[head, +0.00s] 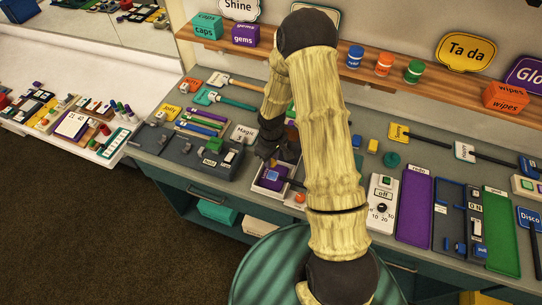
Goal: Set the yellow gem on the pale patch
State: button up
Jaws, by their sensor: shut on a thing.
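My gripper (268,153) is low over the bench, at the near side left of my arm. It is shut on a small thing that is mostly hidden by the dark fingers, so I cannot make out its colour. Just in front of it is a pale-rimmed tray (256,188) with a purple piece (271,181) and a blue piece in it. A small yellow block (373,146) lies on the bench right of my arm; I cannot tell if it is the yellow gem. I cannot pick out the pale patch; my arm hides part of the bench.
A white dial box (381,203), a purple tray (414,212) and a green tray (501,232) fill the bench's right side. A shelf (335,66) runs behind.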

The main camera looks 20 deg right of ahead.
jog(key=shift+w+f+b, duration=0.1)
jog(key=shift+f+b, duration=0.95)
jog(key=shift+f, duration=0.45)
jog(key=shift+w+d+f, duration=0.1)
jog(key=shift+w+f, duration=0.05)
jog(key=shift+f, duration=0.15)
jog(key=shift+s, duration=0.2)
jog(key=shift+d, duration=0.1)
jog(key=shift+s+f+b, duration=0.1)
jog(key=shift+b, duration=0.2)
jog(key=shift+a+f, duration=0.15)
jog(key=shift+a, duration=0.1)
